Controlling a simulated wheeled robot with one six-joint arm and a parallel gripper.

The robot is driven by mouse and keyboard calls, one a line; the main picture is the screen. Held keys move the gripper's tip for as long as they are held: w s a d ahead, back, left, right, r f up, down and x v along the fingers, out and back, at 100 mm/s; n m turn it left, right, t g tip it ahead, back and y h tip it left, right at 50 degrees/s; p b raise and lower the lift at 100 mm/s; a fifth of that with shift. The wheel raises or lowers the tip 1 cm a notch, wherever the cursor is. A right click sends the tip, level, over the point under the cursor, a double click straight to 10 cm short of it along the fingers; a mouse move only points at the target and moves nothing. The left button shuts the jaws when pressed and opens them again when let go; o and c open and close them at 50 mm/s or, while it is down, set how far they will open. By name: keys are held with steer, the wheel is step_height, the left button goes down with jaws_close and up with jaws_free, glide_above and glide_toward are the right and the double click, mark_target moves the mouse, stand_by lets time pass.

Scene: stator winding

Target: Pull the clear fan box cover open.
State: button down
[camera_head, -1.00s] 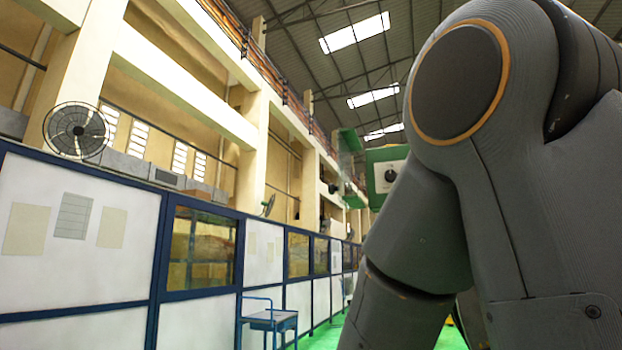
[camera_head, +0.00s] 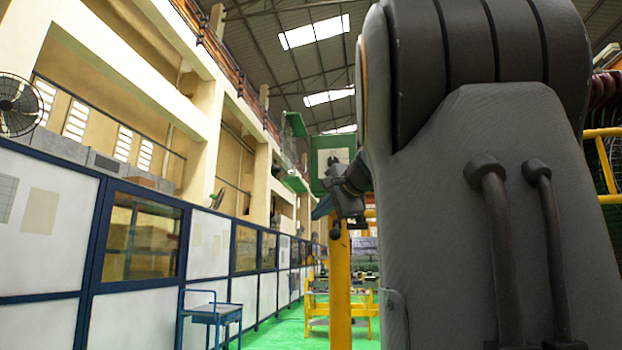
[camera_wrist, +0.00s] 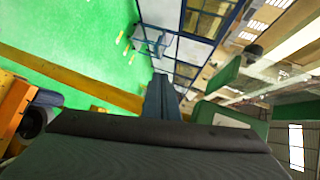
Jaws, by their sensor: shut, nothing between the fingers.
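The fan box (camera_head: 320,183) is green with a pale front and stands beyond my arm in the head view. Its green side also shows at the right of the wrist view (camera_wrist: 222,78). A see-through panel (camera_wrist: 275,82), which looks like the clear cover, extends to the right from there. I cannot tell how far it is open. My gripper (camera_wrist: 158,82) is shut and empty, with its fingers pointing away from the wrist camera, left of the green box. In the head view, my gripper (camera_head: 322,208) is small and partly hidden near the box's lower edge.
A yellow post (camera_head: 340,285) stands below the box. A yellow beam (camera_wrist: 75,80) crosses the wrist view on the left. A blue cart (camera_head: 212,318) stands by the blue-framed partition (camera_head: 145,255). Green floor (camera_head: 285,335) is open between. My arm hides much of the right.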

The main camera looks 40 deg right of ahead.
steer(key=s+d+r+m+t+h, duration=0.1)
steer(key=s+r, duration=0.3)
steer(key=r, duration=0.4)
steer(key=s+d+r+m+t+h, duration=0.1)
steer(key=s+r+t, duration=0.15)
steer(key=r, duration=0.45)
steer(key=w+p, duration=0.4)
steer(key=w, duration=0.7)
steer(key=shift+a+r+g+p, duration=0.3)
steer(key=shift+a+g+p, duration=0.05)
steer(key=shift+a, duration=0.1)
